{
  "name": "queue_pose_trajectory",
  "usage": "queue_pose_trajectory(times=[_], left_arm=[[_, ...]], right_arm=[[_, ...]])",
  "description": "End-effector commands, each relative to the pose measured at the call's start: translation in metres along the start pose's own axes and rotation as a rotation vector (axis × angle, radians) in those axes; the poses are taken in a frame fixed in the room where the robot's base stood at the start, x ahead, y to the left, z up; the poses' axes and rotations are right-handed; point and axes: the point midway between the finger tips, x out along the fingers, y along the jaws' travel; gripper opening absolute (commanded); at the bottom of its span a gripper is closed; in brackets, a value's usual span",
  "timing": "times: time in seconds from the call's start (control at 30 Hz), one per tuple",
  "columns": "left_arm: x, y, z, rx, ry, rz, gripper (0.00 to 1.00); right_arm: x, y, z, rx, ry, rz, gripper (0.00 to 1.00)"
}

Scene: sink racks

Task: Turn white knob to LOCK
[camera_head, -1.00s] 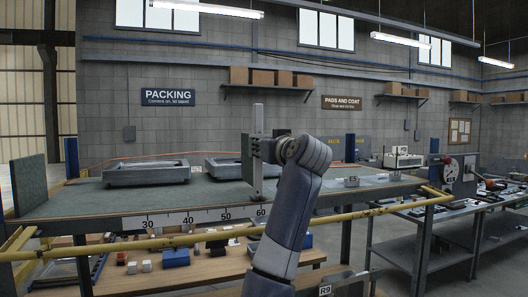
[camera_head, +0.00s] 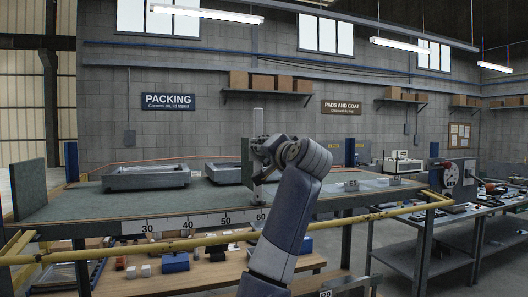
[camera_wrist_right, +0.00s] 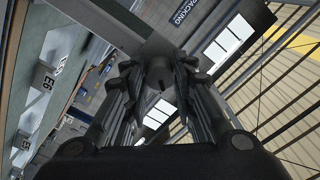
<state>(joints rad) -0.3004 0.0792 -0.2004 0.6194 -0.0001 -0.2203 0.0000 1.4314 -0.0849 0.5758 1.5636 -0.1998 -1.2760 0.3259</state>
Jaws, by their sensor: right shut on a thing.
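My right arm rises from the bottom middle of the head view. Its gripper (camera_head: 257,158) is at a grey upright post and plate (camera_head: 258,121) at the front edge of the green-topped bench. In the right wrist view the two fingers are shut around a small round piece (camera_wrist_right: 158,77) with a dark slot-like mark. It sits against a grey plate (camera_wrist_right: 135,30) and looks dark grey in shade; I take it for the knob. The fingers and my wrist hide most of it in the head view. I cannot read any LOCK lettering. My left gripper is not in view.
The green bench (camera_head: 95,202) holds two grey trays (camera_head: 147,178). A yellow rail (camera_head: 170,245) runs along its front, by my arm. A lower wooden shelf holds small boxes. Another table with a red and white dial (camera_head: 451,175) stands at the right.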

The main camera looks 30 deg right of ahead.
Motion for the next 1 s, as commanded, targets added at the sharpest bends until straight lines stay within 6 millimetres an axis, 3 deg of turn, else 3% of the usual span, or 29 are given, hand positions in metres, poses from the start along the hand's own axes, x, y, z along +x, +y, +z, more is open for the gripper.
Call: queue_pose_trajectory(times=[0.3, 0.83, 0.87, 0.9, 0.93, 1.0], left_arm=[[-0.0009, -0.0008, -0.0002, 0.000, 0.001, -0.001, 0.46], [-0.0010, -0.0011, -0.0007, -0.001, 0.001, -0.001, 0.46], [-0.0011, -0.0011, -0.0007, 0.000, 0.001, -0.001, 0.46], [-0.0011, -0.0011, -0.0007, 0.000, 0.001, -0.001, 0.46], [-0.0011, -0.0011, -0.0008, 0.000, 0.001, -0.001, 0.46], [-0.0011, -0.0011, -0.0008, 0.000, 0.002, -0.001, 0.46]], right_arm=[[-0.0003, 0.0014, -0.0010, 0.117, 0.002, 0.002, 0.01], [-0.0003, 0.0014, -0.0009, 0.139, 0.002, 0.002, 0.01], [-0.0003, 0.0014, -0.0009, 0.139, 0.002, 0.002, 0.29], [-0.0003, 0.0013, -0.0009, 0.139, 0.002, 0.002, 0.38], [-0.0003, 0.0013, -0.0008, 0.139, 0.002, 0.001, 0.45], [-0.0003, 0.0011, -0.0008, 0.138, 0.002, 0.001, 0.46]])
